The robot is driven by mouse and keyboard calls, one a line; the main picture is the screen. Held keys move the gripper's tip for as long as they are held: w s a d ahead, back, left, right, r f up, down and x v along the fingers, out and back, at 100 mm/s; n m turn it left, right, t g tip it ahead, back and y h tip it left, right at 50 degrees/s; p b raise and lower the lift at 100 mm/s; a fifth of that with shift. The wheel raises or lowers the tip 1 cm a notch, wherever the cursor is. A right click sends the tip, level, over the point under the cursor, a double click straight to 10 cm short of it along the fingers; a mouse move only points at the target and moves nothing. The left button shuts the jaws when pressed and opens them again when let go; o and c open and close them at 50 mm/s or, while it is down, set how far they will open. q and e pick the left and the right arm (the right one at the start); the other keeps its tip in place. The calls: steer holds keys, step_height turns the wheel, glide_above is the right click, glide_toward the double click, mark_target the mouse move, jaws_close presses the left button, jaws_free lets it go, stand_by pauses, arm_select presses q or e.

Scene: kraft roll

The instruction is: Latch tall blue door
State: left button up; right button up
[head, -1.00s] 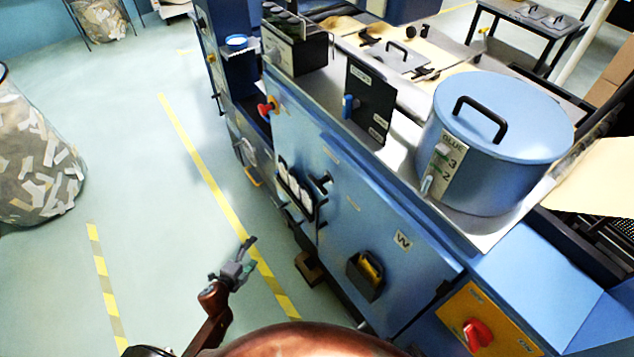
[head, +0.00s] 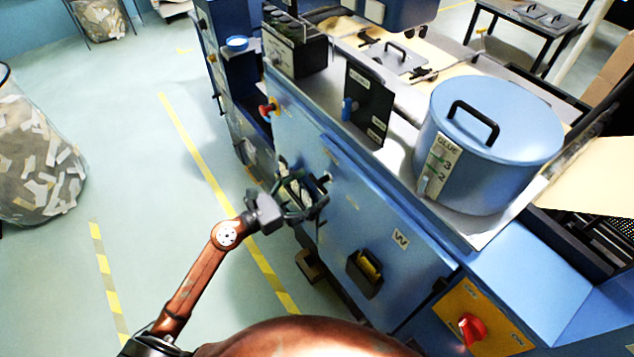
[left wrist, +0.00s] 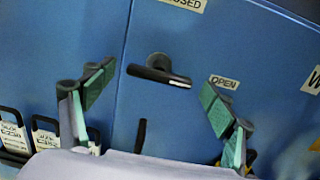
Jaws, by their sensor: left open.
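The tall blue door (head: 345,220) is on the front of the blue machine and looks flush with it. Its black latch lever (left wrist: 165,72) shows in the left wrist view, tilted slightly down to the right, toward the OPEN label (left wrist: 224,81). The CLOSED label (left wrist: 185,4) is above it. My left gripper (head: 308,195) is in front of the door's upper left part. In the left wrist view its green-padded fingers (left wrist: 158,80) are spread wide, one on each side of the lever, apart from it and empty. My right gripper is not in view.
A black pocket handle (head: 365,272) sits lower on the door. A glue pot (head: 490,140) stands on the machine top. A red knob (head: 471,330) is at lower right, a red button (head: 268,108) at upper left. The floor on the left is clear up to a scrap bin (head: 40,160).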

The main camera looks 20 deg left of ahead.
mark_target(322, 181)
arm_select(q)
steer(key=shift+x, duration=1.3)
steer(key=shift+c, duration=0.4)
steer(key=c, duration=1.1)
